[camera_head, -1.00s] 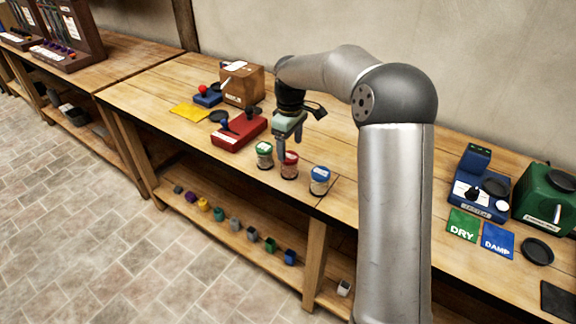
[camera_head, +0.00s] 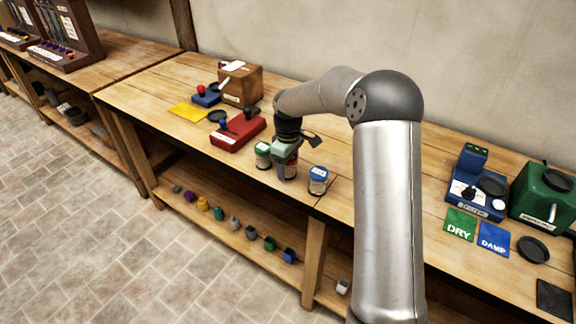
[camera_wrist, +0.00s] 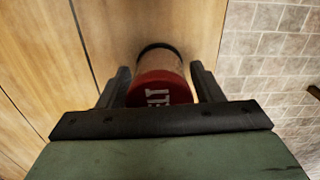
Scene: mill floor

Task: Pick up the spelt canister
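The spelt canister (camera_wrist: 163,88) has a red lid with the letters "ELT" showing in the wrist view. It stands upright on the bench between the two black fingers of my gripper (camera_wrist: 160,78). The fingers are apart, one on each side of the canister, with a narrow gap showing beside the lid. In the head view my gripper (camera_head: 287,172) is down over the canister and hides most of it. A green-lidded canister (camera_head: 263,155) stands just to the left and a blue-lidded canister (camera_head: 318,180) to the right.
A red device (camera_head: 237,133) and a wooden box (camera_head: 240,86) stand behind to the left. A blue scale (camera_head: 475,190), a green machine (camera_head: 543,198) and DRY (camera_head: 460,224) and DAMP (camera_head: 494,238) cards are at the right. The bench's front edge is close to the canisters.

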